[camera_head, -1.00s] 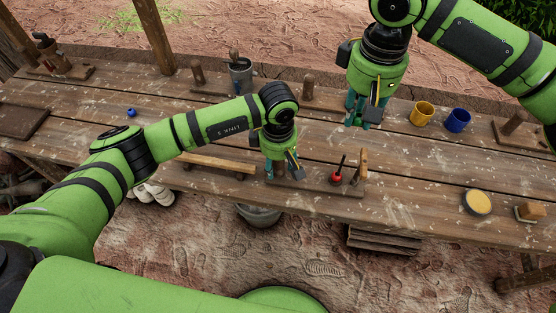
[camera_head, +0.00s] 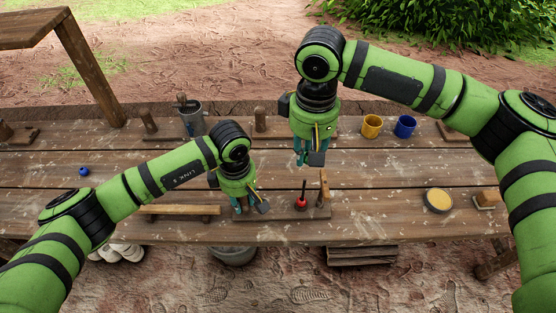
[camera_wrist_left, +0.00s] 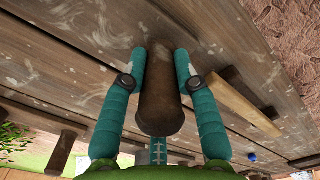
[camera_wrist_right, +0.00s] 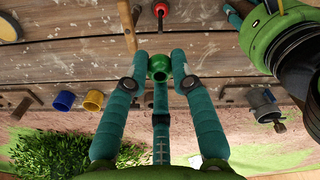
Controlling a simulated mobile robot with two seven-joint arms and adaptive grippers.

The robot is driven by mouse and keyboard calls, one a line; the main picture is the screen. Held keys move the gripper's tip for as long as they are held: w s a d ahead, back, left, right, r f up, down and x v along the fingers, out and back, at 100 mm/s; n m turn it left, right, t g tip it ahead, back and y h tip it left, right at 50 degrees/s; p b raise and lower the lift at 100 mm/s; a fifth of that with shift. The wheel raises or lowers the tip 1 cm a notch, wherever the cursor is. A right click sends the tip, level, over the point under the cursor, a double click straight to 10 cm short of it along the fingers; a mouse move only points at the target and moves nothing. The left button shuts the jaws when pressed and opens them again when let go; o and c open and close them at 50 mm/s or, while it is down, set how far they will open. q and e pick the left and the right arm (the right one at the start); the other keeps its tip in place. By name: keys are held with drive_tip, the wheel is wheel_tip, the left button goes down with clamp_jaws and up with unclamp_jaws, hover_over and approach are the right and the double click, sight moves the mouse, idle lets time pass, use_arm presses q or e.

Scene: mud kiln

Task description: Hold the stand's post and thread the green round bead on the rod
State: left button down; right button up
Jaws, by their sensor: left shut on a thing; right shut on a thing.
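The stand has a flat wooden base (camera_head: 318,213) near the table's front edge. Its thick brown post shows in the left wrist view (camera_wrist_left: 160,105). My left gripper (camera_head: 243,208) is shut around this post. A thin dark rod (camera_head: 304,186) rises from the base, with a red bead (camera_head: 301,203) low on it; the red bead also shows in the right wrist view (camera_wrist_right: 160,9). My right gripper (camera_head: 308,161) is shut on the green round bead (camera_wrist_right: 158,69), above and behind the rod, apart from it. The fingers hide the bead in the head view.
A wooden upright (camera_head: 323,188) stands close right of the rod. A yellow mug (camera_head: 371,127) and a blue mug (camera_head: 404,127) stand at the back right. A yellow-topped round dish (camera_head: 438,201) lies front right. A grey bucket (camera_head: 193,118) stands back left.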

drive_tip(key=shift+f, duration=0.8)
drive_tip(key=shift+f, duration=2.1)
drive_tip(key=shift+f, duration=1.35)
drive_tip(key=o, duration=0.9)
drive_tip(key=shift+r, duration=0.1)
drive_tip(key=shift+r, duration=2.9)
